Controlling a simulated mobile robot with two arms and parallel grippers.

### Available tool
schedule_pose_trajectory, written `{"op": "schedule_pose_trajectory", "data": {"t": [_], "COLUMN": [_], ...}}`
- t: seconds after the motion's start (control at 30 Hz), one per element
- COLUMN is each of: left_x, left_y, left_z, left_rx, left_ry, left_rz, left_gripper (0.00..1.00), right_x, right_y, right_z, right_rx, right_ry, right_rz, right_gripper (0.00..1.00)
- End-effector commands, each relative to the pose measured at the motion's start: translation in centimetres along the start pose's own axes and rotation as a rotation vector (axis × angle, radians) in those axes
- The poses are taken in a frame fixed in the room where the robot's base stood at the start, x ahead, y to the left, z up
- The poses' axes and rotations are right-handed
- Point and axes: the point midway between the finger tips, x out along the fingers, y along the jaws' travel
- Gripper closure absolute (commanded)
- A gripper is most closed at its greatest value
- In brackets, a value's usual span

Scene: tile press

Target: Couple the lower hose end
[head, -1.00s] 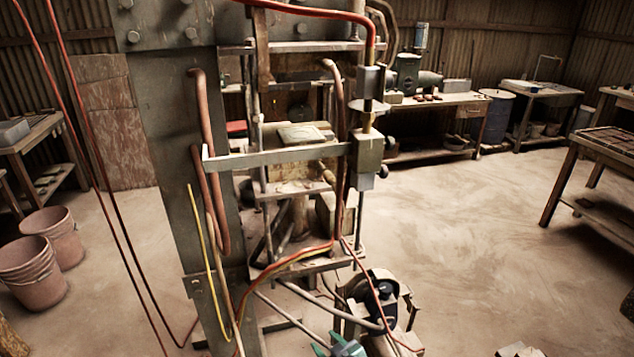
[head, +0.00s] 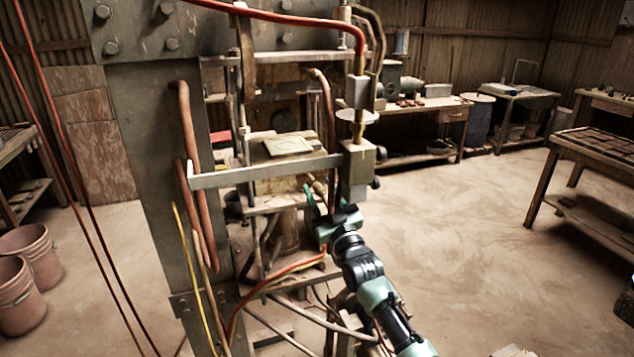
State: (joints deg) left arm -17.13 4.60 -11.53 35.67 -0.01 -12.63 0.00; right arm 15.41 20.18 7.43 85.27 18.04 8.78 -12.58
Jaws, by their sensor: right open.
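My right gripper (head: 322,200) is open, its green fingers pointing up just below and left of the grey valve block (head: 358,162) on the press. A red hose with a yellow stripe (head: 290,268) rises from the lower left and passes out of sight behind the gripper's body. Its end is hidden, and I cannot tell whether the fingers are around it or touch it. A pale square fitting (head: 353,191) sits under the valve block, close to the fingers. Another red hose (head: 290,18) runs across the top into the upper fitting (head: 361,92). My left gripper is not in view.
A flat metal bar (head: 265,171) crosses the press in front of a pale tile (head: 288,145). The thick steel column (head: 150,190) stands to the left, with brownish hoses along it. Open floor lies to the right, before a slatted table (head: 575,150).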

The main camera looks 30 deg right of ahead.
Motion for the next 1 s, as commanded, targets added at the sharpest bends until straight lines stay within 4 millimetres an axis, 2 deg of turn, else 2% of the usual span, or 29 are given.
{"op": "schedule_pose_trajectory", "data": {"t": [0.03,0.17,0.47,0.5,0.6,0.67,1.0], "left_x": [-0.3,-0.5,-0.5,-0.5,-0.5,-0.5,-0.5], "left_y": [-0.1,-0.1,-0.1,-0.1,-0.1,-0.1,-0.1], "left_z": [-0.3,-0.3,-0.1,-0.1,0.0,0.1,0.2], "left_rx": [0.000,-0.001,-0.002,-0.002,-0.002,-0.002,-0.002], "left_ry": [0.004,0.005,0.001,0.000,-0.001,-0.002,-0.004], "left_rz": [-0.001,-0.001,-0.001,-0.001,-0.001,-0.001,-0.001], "left_gripper": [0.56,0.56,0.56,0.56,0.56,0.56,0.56], "right_x": [0.8,1.9,2.3,2.3,2.2,2.2,2.2], "right_y": [0.1,0.0,0.0,0.0,0.0,0.0,0.0], "right_z": [-0.2,0.0,0.1,0.1,0.1,0.1,0.1], "right_rx": [0.000,0.001,0.001,0.001,0.001,0.001,0.001], "right_ry": [0.001,0.000,-0.001,-0.001,-0.001,-0.001,-0.002], "right_rz": [0.001,0.000,0.000,0.000,0.000,0.000,0.000], "right_gripper": [0.55,0.55,0.55,0.58,0.85,1.00,1.00]}}
